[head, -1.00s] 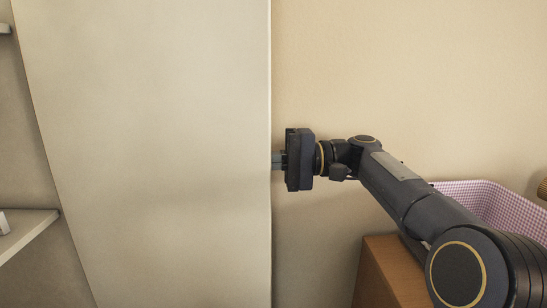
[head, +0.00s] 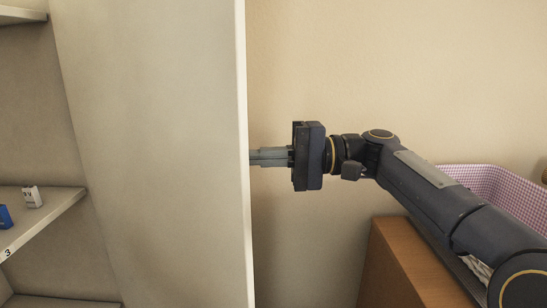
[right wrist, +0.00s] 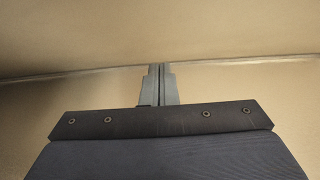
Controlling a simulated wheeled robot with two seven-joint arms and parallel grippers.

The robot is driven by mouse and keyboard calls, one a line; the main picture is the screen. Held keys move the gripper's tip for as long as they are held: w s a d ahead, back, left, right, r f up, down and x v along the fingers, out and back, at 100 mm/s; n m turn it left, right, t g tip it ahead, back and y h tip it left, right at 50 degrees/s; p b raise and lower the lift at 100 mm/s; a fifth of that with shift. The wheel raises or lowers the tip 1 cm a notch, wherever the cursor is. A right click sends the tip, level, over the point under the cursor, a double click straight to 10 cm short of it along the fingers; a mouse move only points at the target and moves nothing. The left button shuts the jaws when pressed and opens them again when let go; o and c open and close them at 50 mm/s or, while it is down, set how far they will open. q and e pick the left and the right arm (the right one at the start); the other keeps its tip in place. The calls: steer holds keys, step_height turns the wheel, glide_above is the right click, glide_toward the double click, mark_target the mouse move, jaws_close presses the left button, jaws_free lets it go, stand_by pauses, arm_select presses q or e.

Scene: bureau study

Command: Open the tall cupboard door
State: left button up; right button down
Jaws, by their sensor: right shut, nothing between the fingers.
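The cupboard door (head: 160,150) stands open as a tall cream panel in the head view, with its free edge upright near the middle. Left of it the cupboard's inside shows, with shelves (head: 45,222). My right gripper (head: 252,157) is shut and empty, with its fingertips at the door's free edge. I cannot tell whether they touch it or reach behind it. In the right wrist view the shut fingers (right wrist: 158,75) point toward a pale surface and a horizontal edge. The door's handle is not in view. My left gripper is not in view.
On the middle shelf sit a small white box (head: 32,197) and a blue item (head: 4,217). At the right stand a wooden cabinet (head: 405,270) and a pink checked basket (head: 480,185), close to my right arm. A bare wall (head: 390,60) lies behind.

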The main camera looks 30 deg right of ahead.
steer(key=b+v, duration=0.1)
steer(key=v, duration=0.7)
steer(key=shift+a, duration=0.15)
stand_by(0.3)
